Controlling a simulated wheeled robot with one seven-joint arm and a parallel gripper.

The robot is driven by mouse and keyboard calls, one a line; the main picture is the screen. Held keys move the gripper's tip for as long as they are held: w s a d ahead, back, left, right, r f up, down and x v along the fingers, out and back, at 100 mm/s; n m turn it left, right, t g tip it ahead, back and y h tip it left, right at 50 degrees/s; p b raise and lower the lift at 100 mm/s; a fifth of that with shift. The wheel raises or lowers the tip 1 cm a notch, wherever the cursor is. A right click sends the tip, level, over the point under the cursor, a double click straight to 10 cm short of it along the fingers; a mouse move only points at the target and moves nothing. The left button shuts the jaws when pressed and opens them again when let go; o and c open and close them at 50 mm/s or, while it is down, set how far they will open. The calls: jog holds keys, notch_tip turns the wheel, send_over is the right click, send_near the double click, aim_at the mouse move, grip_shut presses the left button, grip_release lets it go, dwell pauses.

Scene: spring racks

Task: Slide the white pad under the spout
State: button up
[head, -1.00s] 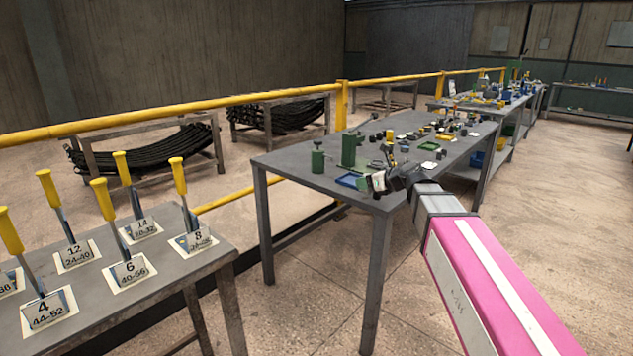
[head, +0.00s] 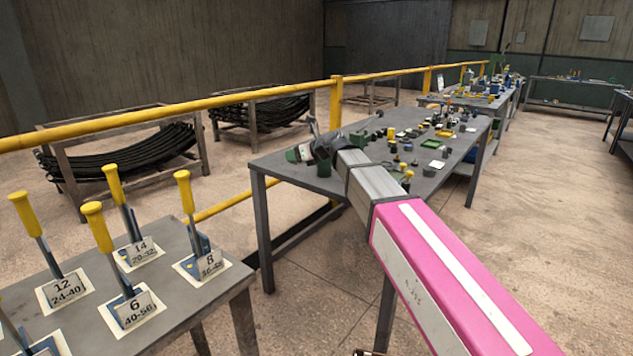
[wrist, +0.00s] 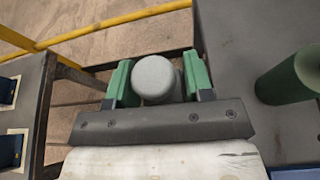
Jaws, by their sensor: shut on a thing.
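My gripper (wrist: 156,66) shows two green fingers in the wrist view, one on each side of a pale grey, round-ended piece (wrist: 153,78), and is shut on it. In the head view my gripper (head: 302,152) is at the left end of the middle grey table (head: 275,165); its fingers are small there. A flat white square (head: 437,164) lies on that table, right of my arm; I cannot tell whether it is the white pad. A green cylinder (wrist: 290,76) stands right of my gripper in the wrist view. I cannot single out a spout.
A near table (head: 200,297) holds yellow-handled tools (head: 113,185) on numbered cards. A yellow rail (head: 230,103) runs behind the tables. Racks of dark springs (head: 125,152) stand beyond it. Small parts crowd the middle table's right side. Floor at the right (head: 560,200) is open.

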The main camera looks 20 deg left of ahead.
send_over(324, 184)
notch_tip(324, 184, down, 7)
jog(key=shift+r, duration=0.1)
jog(key=shift+d+f, duration=0.1)
jog(key=shift+f, duration=1.85)
jog(key=o, duration=0.8)
jog(key=shift+f, duration=0.1)
